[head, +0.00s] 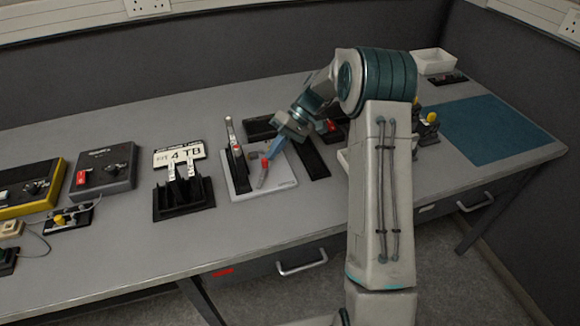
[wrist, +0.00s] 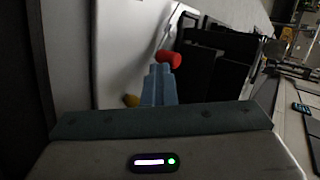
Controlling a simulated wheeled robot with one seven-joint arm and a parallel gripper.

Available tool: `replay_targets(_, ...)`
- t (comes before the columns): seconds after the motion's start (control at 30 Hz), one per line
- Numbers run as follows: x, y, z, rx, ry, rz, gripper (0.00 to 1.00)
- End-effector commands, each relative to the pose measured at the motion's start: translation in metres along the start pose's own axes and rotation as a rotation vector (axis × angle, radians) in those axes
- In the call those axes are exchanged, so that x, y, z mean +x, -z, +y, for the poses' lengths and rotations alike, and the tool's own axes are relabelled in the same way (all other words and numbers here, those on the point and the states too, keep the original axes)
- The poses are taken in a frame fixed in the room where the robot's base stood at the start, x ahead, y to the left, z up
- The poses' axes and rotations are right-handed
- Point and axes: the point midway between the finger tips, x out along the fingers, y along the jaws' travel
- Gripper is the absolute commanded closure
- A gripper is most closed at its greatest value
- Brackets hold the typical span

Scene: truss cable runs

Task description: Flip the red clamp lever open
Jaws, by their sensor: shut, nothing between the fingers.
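The light grey plate (head: 282,184) carries a black upright clamp part with a grey arm and a small red mark (head: 238,152). A red lever end (head: 265,163) shows over the plate, with a grey bar below it. My gripper (head: 271,155) is shut, its blue fingertips just above the red end and close to it. In the wrist view, the shut blue fingers (wrist: 160,82) point at the pale plate (wrist: 122,45), and a red rounded knob (wrist: 169,60) shows at their tips. I cannot tell whether they touch. A yellow spot (wrist: 131,100) is partly hidden beside the fingers.
A black stand with a label (head: 184,198) is left of the plate. A grey box with a red switch (head: 104,170) and a yellow-edged box (head: 32,188) stand farther left. A blue mat (head: 490,130) lies at right, partly bare. The table front is clear.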

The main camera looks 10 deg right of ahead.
Motion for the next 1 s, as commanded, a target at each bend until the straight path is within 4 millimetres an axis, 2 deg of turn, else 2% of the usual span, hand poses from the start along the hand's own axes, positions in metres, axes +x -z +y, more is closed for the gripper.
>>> replay_targets(0.73,0.0008,-0.0020,0.0032,-0.051,0.010,-0.068,1.00)
replay_targets(1.0,0.0077,-0.0079,-0.0033,-0.054,0.011,-0.073,1.00)
